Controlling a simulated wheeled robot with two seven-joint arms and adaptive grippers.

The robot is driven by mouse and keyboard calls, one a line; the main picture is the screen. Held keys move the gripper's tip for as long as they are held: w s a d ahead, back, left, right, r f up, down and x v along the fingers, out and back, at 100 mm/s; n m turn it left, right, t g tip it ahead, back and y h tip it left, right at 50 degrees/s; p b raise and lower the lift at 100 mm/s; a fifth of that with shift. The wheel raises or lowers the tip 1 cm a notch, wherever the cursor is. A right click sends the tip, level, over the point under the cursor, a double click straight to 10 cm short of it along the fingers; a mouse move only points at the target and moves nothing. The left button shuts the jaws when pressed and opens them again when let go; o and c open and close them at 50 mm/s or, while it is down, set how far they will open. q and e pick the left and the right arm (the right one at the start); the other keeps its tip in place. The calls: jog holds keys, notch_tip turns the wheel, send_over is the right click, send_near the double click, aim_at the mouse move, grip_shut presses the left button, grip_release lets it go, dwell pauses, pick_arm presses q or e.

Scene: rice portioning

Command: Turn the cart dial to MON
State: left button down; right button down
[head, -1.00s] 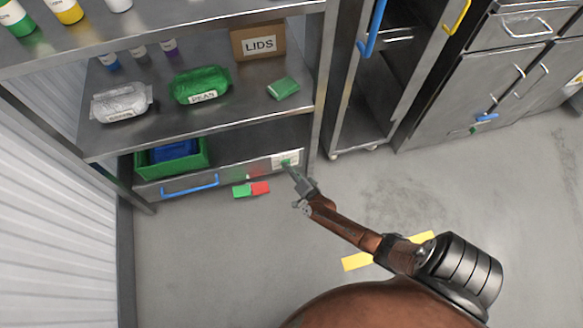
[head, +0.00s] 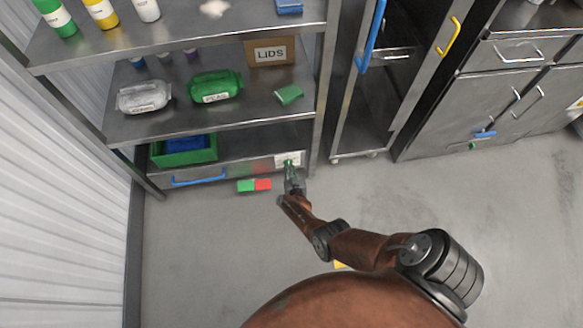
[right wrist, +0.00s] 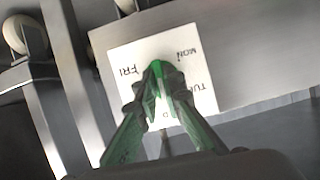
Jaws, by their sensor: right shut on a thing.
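The dial (right wrist: 157,67) is a small green knob on a white label plate (right wrist: 205,62), low on the shelf cart's front at its right end. The plate reads FRI, MON and part of TUE, and the rest is hidden by my fingers. My right gripper (right wrist: 160,85) is shut on the dial, its fingertips closed around the knob. Which word the dial points at cannot be told. In the head view my right gripper (head: 292,175) reaches the plate (head: 284,158) from below. My left gripper is not in view.
A green and red block (head: 254,185) shows just below the drawer. A tall rack (head: 355,135) stands to the right.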

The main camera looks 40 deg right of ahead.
pick_arm(q)
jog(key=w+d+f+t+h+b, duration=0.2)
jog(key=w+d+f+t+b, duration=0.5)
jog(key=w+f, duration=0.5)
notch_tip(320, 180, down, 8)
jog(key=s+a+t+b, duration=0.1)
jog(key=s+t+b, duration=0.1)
jog(key=b, duration=0.4)
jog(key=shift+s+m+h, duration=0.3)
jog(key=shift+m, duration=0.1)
pick_arm(e)
jog(key=shift+f+n+t+h, duration=0.15)
jog(key=shift+n+h, duration=1.4)
jog(key=shift+n, duration=1.75)
jog(key=shift+f+n+t+h, duration=0.15)
jog(key=shift+n+h, duration=1.35)
jog(key=shift+n, duration=1.8)
jog(key=shift+f+n+h, duration=0.2)
jog(key=shift+n+h, duration=1.35)
jog(key=shift+n, duration=1.75)
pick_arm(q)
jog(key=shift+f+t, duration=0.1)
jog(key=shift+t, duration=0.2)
pick_arm(e)
jog(key=c, duration=2)
grip_release()
jog(key=shift+w, duration=0.1)
jog(key=shift+c, duration=0.2)
jog(key=shift+a, duration=0.15)
jog(key=shift+a, duration=0.1)
